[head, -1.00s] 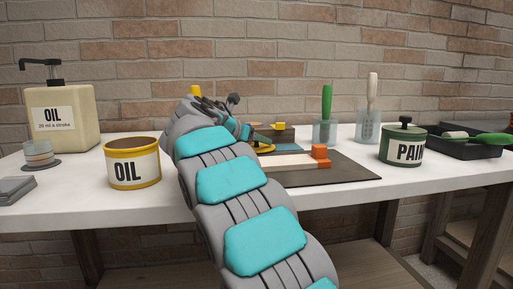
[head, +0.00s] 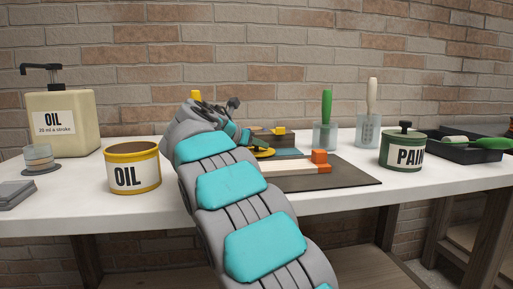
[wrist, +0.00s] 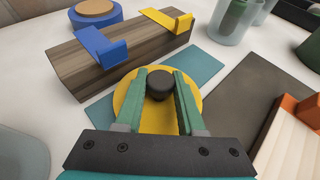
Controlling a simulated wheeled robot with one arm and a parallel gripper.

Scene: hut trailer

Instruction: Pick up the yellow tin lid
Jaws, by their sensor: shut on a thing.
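The yellow tin lid (wrist: 133,107) is a round disc with a black knob (wrist: 160,84) on top. In the wrist view my gripper (wrist: 160,88) has its two green fingers on either side of the knob, shut on it. The lid shows over a teal sheet, beside a dark wooden block; I cannot tell whether it touches the sheet. In the head view the lid (head: 264,153) is a thin yellow sliver beyond my arm, and the fingers are mostly hidden there. The yellow OIL tin (head: 133,170) stands open on the left of the white table.
The wooden block (wrist: 119,62) with blue and yellow clips stands just beyond the lid. A dark mat (wrist: 232,96) with an orange-ended piece (head: 319,160) lies to the right. Brush jars (head: 325,135), a green PAINT tin (head: 403,150) and an oil pump bottle (head: 63,123) stand around.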

